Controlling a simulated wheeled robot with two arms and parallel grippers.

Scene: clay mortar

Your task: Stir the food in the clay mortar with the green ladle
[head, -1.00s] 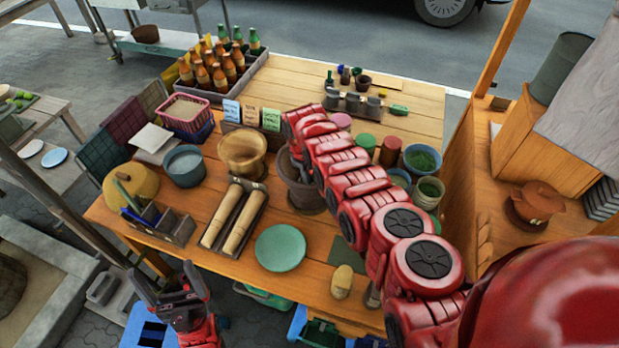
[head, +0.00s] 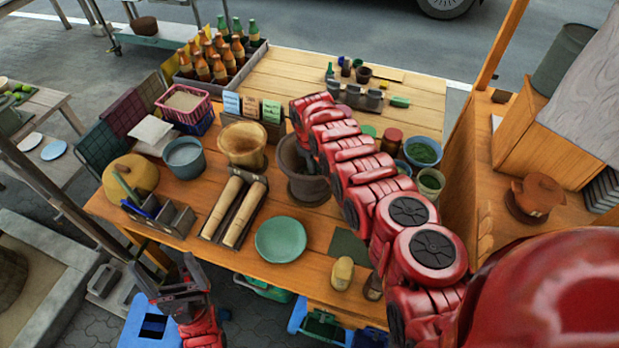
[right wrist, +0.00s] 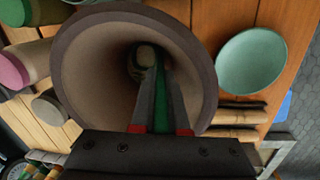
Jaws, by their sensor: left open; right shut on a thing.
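The clay mortar (head: 306,188) stands on the wooden table, dark brown and partly covered by my right arm. In the right wrist view its wide rim (right wrist: 75,65) faces the camera. The green ladle (right wrist: 163,110) shows as a green strip between the fingers of my right gripper (right wrist: 152,90), which is shut on it over the mortar's mouth. A small pale rounded shape (right wrist: 146,58) is deep inside the bowl; I cannot tell if it is food or the ladle's end. My left gripper (head: 168,278) is open and empty, off the table's front edge.
A teal plate (head: 281,240) lies in front of the mortar. A wooden bowl (head: 243,145) and a rack with two wooden rollers (head: 232,212) are to its left. Jars and a bowl of greens (head: 422,152) stand right of my arm. Bottles (head: 220,60) fill a crate at the back.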

